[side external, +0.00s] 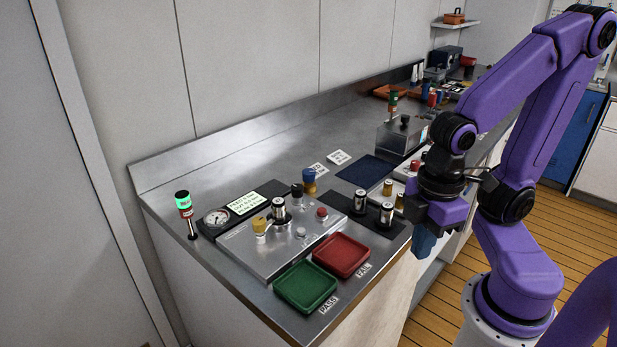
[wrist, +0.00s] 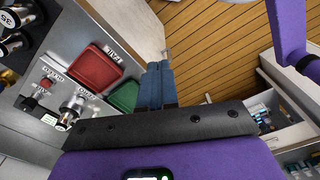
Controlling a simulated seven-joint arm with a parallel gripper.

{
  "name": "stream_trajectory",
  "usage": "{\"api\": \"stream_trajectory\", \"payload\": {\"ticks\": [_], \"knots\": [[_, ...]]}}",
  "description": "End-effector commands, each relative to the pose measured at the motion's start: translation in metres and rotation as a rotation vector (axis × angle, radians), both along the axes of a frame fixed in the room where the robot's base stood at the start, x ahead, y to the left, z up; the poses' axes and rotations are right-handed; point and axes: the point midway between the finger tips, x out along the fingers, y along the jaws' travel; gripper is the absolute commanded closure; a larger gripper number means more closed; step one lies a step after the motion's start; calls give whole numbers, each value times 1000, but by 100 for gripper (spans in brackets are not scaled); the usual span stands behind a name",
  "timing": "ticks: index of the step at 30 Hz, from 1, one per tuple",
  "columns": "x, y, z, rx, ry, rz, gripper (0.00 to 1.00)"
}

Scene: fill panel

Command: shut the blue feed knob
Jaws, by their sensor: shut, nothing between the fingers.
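A steel panel (side external: 262,254) lies on the near end of the bench, with several small knobs and fittings on it. The panel also shows at the left of the wrist view (wrist: 45,108). My gripper (side external: 425,243) has blue fingers and points down, off the bench's front side, well right of the panel. Its fingers (wrist: 158,64) are together and empty, touching no knob.
A green tray (side external: 305,287) and a red tray (side external: 341,255) lie in front of the panel. A gauge (side external: 216,217) and a lit green beacon (side external: 183,199) stand at its left. Metal cylinders (side external: 387,212) stand on a black mat at its right.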

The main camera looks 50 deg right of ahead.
Motion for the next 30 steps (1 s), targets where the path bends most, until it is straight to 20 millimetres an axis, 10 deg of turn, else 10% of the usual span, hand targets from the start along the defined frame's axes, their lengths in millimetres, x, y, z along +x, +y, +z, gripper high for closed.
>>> {"api": "stream_trajectory", "payload": {"ticks": [13,19,30], "knots": [[0,0,0,0,0,0,100],[11,6,5,-1,1,-67,38],[127,38,40,-1,13,-712,35]]}}
